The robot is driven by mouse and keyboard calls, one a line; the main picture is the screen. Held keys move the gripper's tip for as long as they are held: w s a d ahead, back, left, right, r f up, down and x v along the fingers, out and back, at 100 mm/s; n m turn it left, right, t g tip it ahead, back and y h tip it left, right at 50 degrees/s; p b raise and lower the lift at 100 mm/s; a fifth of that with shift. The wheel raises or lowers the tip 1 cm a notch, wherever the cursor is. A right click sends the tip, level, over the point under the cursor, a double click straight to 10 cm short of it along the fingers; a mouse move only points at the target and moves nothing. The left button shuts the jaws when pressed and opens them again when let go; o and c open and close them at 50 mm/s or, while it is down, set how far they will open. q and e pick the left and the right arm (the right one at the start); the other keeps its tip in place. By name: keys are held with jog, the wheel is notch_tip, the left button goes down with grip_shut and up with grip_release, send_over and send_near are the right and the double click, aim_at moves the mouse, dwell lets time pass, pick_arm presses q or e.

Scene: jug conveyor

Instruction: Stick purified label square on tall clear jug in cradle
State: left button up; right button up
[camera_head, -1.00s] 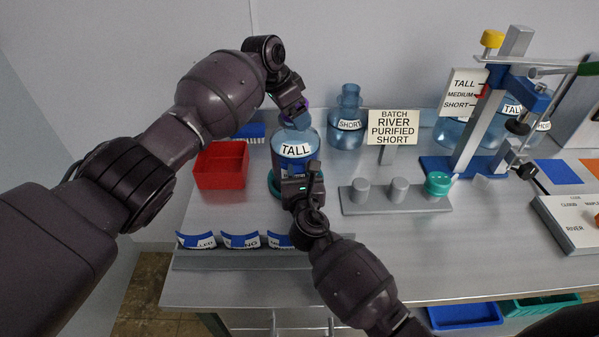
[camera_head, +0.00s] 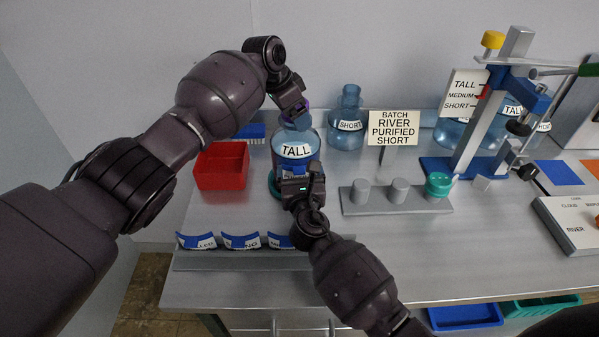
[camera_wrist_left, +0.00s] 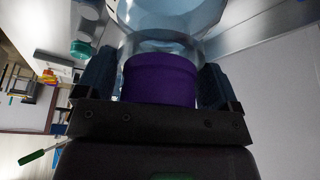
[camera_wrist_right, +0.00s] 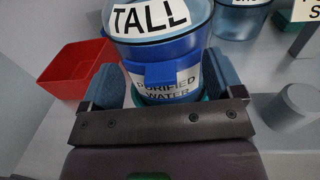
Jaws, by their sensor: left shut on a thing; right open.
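The tall clear jug (camera_head: 296,143) with a white TALL label stands in a teal cradle (camera_head: 273,185). A blue and white label (camera_wrist_right: 165,92) reading PURIFIED WATER lies on its front below the TALL label, with a blue tab sticking out. It looks roughly level; its lower edge is partly hidden. My left gripper (camera_head: 297,118) is shut on the jug's purple cap (camera_wrist_left: 160,80) from above. My right gripper (camera_wrist_right: 160,90) is open in front of the label, its fingers apart on either side of the tab and not closed on it.
A red bin (camera_head: 221,166) stands left of the jug. Blue labels (camera_head: 240,241) sit on a rail at the front. A short jug (camera_head: 346,122), a batch sign (camera_head: 393,128) and a peg rack (camera_head: 395,200) with a teal cap are to the right. A blue-based press (camera_head: 480,130) stands further right.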

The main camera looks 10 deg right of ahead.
jog(key=shift+s+a+r, duration=0.1)
jog(key=shift+s+r, duration=0.4)
jog(key=shift+r, duration=0.35)
jog(key=shift+s+r, duration=0.5)
jog(key=shift+r, duration=0.3)
jog(key=shift+s+a+r, duration=0.1)
jog(key=shift+s+r, duration=0.4)
jog(key=shift+r, duration=0.35)
pick_arm(q)
jog(key=o, duration=0.8)
jog(key=shift+r, duration=0.1)
jog(key=v, duration=1.2)
jog(key=shift+a, duration=0.1)
jog(key=shift+s, duration=0.1)
